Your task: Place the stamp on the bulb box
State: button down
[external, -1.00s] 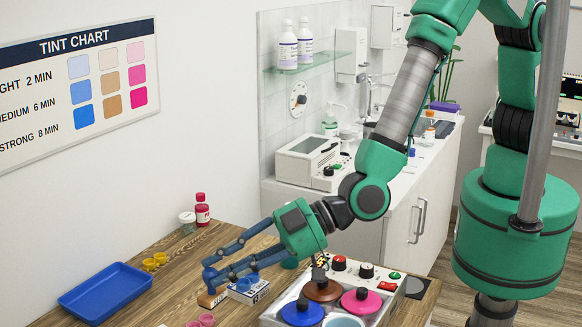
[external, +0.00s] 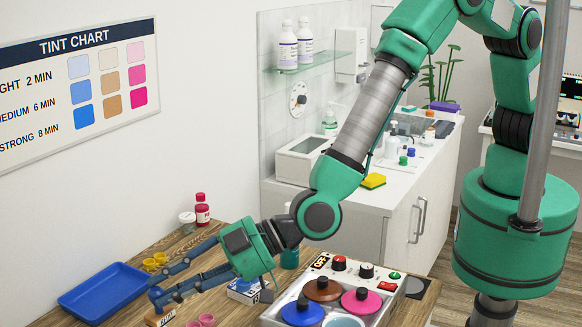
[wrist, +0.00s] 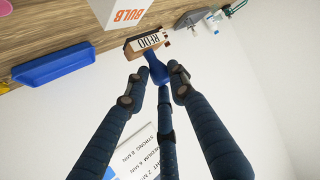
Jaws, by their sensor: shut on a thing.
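The stamp (external: 158,319) has a wooden block with a white label and a blue handle. In the wrist view its label (wrist: 150,42) reads REDO upside down, and its blue handle (wrist: 157,70) sits between the fingers. My gripper (external: 155,294) is shut on the handle, at the lower left of the external view; it also shows in the wrist view (wrist: 155,80). The bulb box (wrist: 128,15), white with orange BULB lettering, is at the top edge of the wrist view, beyond the stamp and partly cut off. I cannot clearly make it out in the external view.
A blue tray (external: 104,289) lies left of my gripper, with yellow cups (external: 155,262) beside it. Pink cups (external: 206,320) stand at the front edge. A white and blue carton (external: 244,291) stands under my wrist. A control box with coloured lids (external: 302,312) is at right.

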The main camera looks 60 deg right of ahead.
aim_at(169, 311)
jog(key=shift+a, duration=0.1)
jog(key=shift+w+a, duration=0.2)
jog(key=shift+a, duration=0.1)
jog(key=shift+f, duration=1.75)
jog(key=shift+f, duration=0.15)
jog(key=c, duration=1.5)
grip_release()
jog(key=shift+o, duration=0.2)
jog(key=v, duration=1.2)
